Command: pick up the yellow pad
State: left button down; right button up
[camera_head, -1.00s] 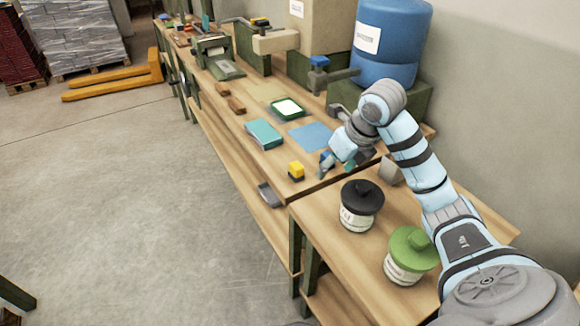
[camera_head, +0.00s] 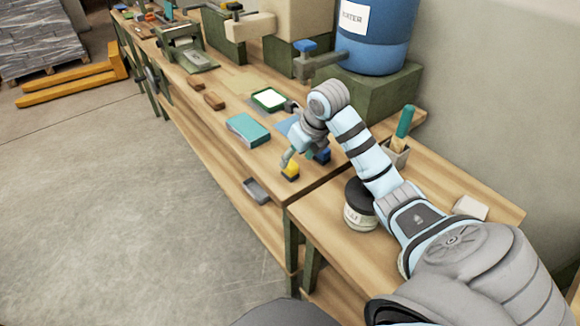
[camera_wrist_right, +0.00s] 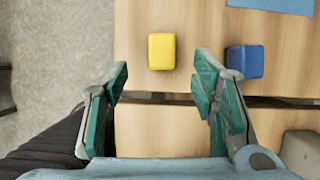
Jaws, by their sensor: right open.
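The yellow pad (camera_head: 291,170) is a small block with a dark lower part in the head view, standing near the front edge of the far bench. In the right wrist view the yellow pad (camera_wrist_right: 161,51) lies ahead of the fingertips, between their lines and left of centre. My right gripper (camera_wrist_right: 160,78) is open and empty, with teal finger pads apart. In the head view my right gripper (camera_head: 300,158) is above the bench close to the yellow pad. I see no contact. My left gripper is not in view.
A blue block (camera_wrist_right: 244,61) stands just right of the yellow pad, close to the right finger. A teal box (camera_head: 248,129) and a green-framed pad (camera_head: 268,98) lie behind. A black-lidded jar (camera_head: 358,212) stands on the near bench. A gap (camera_wrist_right: 170,98) separates the benches.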

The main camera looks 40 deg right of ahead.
aim_at(290, 164)
jog(key=x, duration=0.6)
jog(key=shift+w+d+f, duration=0.1)
jog(key=shift+w+f, duration=0.1)
jog(key=shift+w, duration=0.3)
jog(key=shift+s+r, duration=0.15)
jog(key=shift+s, duration=0.1)
jog(key=shift+c, duration=0.7)
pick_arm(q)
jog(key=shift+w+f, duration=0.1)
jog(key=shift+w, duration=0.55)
pick_arm(e)
jog(key=c, duration=1)
